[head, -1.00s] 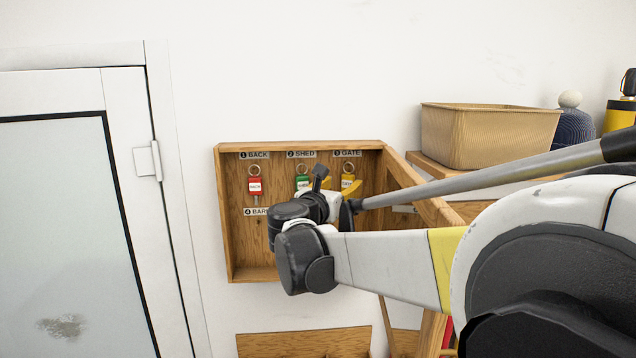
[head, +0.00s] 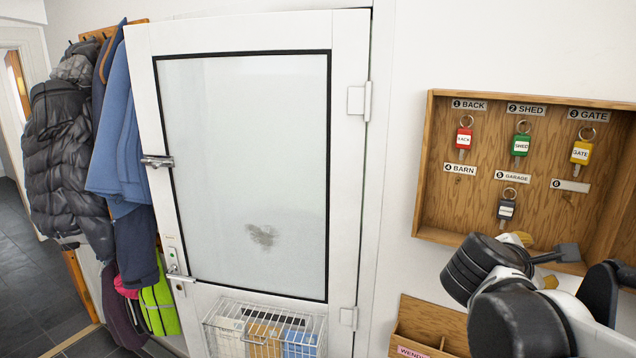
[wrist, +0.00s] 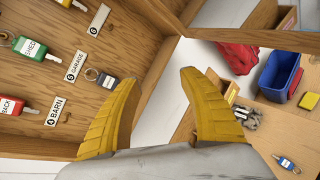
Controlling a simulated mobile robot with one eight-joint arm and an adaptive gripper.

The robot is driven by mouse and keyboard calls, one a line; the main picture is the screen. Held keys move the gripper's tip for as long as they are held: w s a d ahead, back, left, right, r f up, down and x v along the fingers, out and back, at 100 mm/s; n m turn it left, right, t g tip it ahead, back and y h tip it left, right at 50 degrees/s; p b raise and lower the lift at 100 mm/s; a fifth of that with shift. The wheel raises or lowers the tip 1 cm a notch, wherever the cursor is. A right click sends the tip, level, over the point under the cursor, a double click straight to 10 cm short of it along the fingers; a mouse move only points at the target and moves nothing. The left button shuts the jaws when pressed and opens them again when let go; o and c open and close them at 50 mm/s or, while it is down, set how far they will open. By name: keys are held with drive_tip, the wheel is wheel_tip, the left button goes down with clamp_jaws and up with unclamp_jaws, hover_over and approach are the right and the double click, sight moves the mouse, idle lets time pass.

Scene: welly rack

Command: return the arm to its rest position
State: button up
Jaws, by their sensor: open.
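My gripper (wrist: 160,80) is open, its two yellow fingers spread with nothing between them in the wrist view. In the head view my dark wrist and arm sit at the lower right, in front of the key cabinet's lower edge. The wooden key cabinet (head: 432,170) hangs on the wall. A red key tag (head: 464,138) hangs under BACK, a green one (head: 521,145) under SHED, a yellow one (head: 581,152) under GATE, and a grey one (head: 506,209) under GARAGE. No tags show at BARN or 6.
A white door (head: 345,180) with a wire basket (head: 262,325) is left of the cabinet. Coats (head: 75,150) hang farther left.

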drive_tip(key=s+a+f+m+y+b, duration=0.3)
drive_tip(key=a+f+b, duration=0.4)
drive_tip(key=f, duration=0.6)
drive_tip(key=s+a+f+m+y+b, duration=0.4)
drive_tip(key=a+f+m+b, duration=0.2)
drive_tip(key=f, duration=0.6)
drive_tip(key=s+a+f+m+y+b, duration=0.4)
drive_tip(key=a+f+m+b, duration=0.3)
drive_tip(key=f, duration=0.6)
drive_tip(key=shift+s+a+f+m+y+b, duration=0.2)
drive_tip(key=shift+a+f+m+y+b, duration=0.15)
drive_tip(key=shift+a, duration=0.2)
